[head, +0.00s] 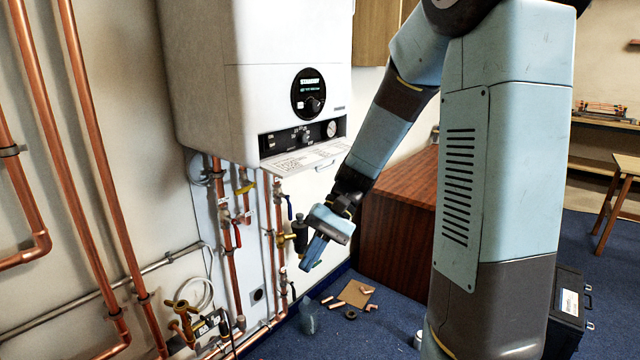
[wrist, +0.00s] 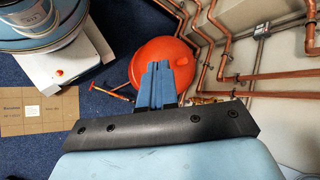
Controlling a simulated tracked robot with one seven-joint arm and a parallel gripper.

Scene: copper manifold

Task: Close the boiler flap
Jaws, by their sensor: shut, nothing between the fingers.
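The white boiler (head: 255,80) hangs on the wall in the head view, with a round display on its front. Its flap (head: 308,157) is folded down at the lower front edge and sticks outward, with a printed label on its upper face. The recessed panel (head: 300,137) behind it is exposed, with knobs and a gauge. My gripper (head: 308,266) is below and to the right of the flap, apart from it, pointing down. It is shut and empty. In the wrist view its blue fingers (wrist: 157,82) are together; the flap is not in that view.
Copper pipes (head: 230,245) and valves run below the boiler. A wooden cabinet (head: 395,225) stands behind my arm. Copper offcuts and cardboard (head: 355,293) lie on the blue floor. The wrist view shows an orange round object (wrist: 165,62) beyond the fingers and pipes at right.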

